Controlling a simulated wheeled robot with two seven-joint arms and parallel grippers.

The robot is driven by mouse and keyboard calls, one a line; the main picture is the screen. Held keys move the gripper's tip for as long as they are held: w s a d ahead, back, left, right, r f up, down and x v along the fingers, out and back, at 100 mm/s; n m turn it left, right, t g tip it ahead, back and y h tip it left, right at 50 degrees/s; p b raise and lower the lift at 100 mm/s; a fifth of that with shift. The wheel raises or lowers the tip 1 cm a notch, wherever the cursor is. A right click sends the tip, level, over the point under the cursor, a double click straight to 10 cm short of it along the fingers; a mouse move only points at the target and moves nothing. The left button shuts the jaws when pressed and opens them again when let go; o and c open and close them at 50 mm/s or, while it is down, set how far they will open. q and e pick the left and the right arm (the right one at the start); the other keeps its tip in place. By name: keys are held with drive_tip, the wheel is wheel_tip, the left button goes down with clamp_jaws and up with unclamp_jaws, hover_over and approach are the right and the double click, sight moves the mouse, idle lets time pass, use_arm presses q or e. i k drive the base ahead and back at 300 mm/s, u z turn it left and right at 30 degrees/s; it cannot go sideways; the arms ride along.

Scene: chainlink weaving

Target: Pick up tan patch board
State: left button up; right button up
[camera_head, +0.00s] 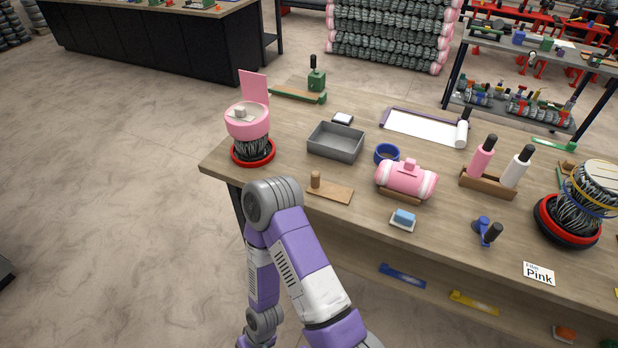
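A small flat tan board (338,194) lies near the front left edge of the workbench. A short upright wooden peg (315,180) stands at its left end. I take this board to be the tan patch board. One of my purple and grey arms is bent just in front of it, its elbow close to the bench's front edge and its lower part hanging down off the bench. The fingers of that arm are below the picture. Neither gripper shows, and nothing touches the board.
On the workbench (300,100), a grey tray (335,143) stands behind the board, and a pink roll (405,178) on a wooden stand is to its right. A blue-topped block (403,219) lies front right. A pink-topped wire coil (250,125) stands at the left corner.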

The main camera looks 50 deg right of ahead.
sight(318, 187)
drive_tip(key=z, duration=0.6)
drive_tip(key=i, duration=0.75)
drive_tip(key=z, duration=0.75)
